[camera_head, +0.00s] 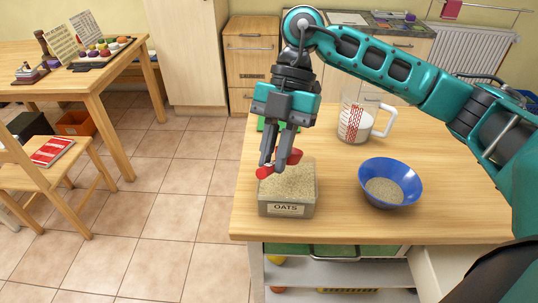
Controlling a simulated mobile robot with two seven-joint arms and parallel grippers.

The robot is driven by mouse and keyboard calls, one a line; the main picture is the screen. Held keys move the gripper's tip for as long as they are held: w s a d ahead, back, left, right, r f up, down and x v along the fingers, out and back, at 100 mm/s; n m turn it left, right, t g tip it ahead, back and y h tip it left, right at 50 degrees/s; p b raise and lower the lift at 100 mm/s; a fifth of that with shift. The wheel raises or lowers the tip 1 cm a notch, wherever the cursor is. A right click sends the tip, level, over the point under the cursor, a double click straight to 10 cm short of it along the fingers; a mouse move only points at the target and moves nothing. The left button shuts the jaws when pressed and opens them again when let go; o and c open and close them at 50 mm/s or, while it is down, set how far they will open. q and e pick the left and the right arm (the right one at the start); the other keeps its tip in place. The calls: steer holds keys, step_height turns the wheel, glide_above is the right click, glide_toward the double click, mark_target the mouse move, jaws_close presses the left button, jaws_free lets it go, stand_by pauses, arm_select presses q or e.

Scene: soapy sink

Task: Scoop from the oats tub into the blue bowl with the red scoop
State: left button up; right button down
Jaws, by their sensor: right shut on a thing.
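The oats tub (289,209) is a grey box with an "OATS" label, full of pale oats, near the left front of the wooden table. My right gripper (281,165) points down over the back left of the tub. It is shut on the red scoop (265,171), whose red parts show at the fingertips just above the oats. Whether the scoop touches the oats I cannot tell. The blue bowl (408,171) stands to the right of the tub with some oats in its bottom. My left gripper is out of view.
A clear measuring jug (355,122) with red markings and white contents stands behind the bowl. A green thing (264,125) lies partly hidden behind my right gripper. The table (338,222) is bare between the tub and the bowl.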

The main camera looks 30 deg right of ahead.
steer(key=shift+w+a, duration=0.1)
glide_above(276, 197)
steer(key=shift+f, duration=2.85)
step_height(276, 197, down, 2)
steer(key=shift+w+f+b, duration=0.15)
steer(key=shift+f+b, duration=0.05)
steer(key=shift+b, duration=0.45)
steer(key=f+b, duration=0.3)
steer(key=shift+w+d, duration=0.2)
steer(key=shift+d, duration=0.15)
steer(key=shift+d+r, duration=0.15)
steer(key=shift+r, duration=0.1)
step_height(276, 197, up, 5)
steer(key=p, duration=0.4)
steer(key=shift+w+p, duration=0.1)
steer(key=shift+p, duration=0.2)
steer(key=shift+r, duration=0.65)
steer(key=shift+a+r, duration=0.25)
steer(key=shift+r, duration=0.1)
steer(key=s+a+t+h, duration=0.1)
steer(key=h, duration=0.1)
steer(key=s+a+r+t+h, duration=0.1)
steer(key=t+h, duration=0.1)
steer(key=shift+a+r, duration=0.2)
